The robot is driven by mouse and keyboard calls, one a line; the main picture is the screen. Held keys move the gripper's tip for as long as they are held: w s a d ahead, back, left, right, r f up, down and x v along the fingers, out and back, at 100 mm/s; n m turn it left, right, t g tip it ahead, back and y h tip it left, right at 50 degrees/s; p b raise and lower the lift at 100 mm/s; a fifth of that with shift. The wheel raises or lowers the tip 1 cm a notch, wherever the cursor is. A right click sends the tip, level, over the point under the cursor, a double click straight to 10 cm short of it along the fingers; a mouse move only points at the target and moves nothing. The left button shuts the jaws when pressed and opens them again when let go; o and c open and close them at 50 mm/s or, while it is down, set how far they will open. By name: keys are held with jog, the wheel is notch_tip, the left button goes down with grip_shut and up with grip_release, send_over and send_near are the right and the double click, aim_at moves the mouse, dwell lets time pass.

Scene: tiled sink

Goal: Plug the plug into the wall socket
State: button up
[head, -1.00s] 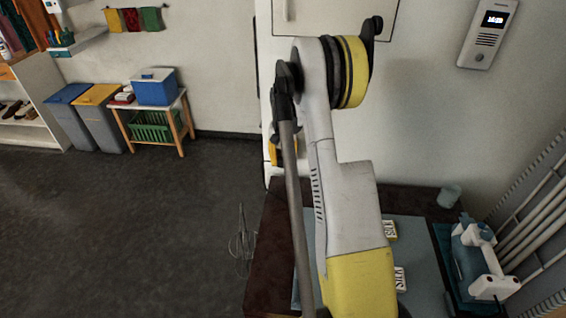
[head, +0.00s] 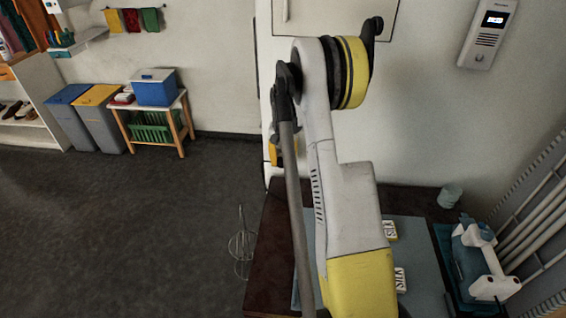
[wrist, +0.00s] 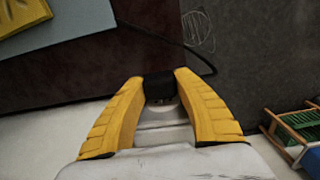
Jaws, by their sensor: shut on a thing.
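In the wrist view, my gripper (wrist: 159,78) has its two yellow fingers closed on a black plug (wrist: 159,88). The plug sits between the fingertips, with small details on its near face. A thin black cable (wrist: 200,55) curves beside it over the counter edge and floor. In the head view, my arm hides most of the gripper; only a yellow part (head: 274,153) shows beside the pale wall. I cannot make out the wall socket in either view.
A dark counter (head: 268,270) with a grey-blue mat and small labelled boxes (head: 390,230) lies beside my arm. A cup (head: 449,196) and a blue-white device (head: 480,262) stand to the right. Thin wire loops (head: 242,246) show by the counter's left edge.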

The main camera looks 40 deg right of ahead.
jog(key=shift+w+d, duration=0.4)
jog(key=shift+d, duration=0.05)
jog(key=o, duration=1.1)
notch_tip(320, 180, up, 12)
dwell(0.3)
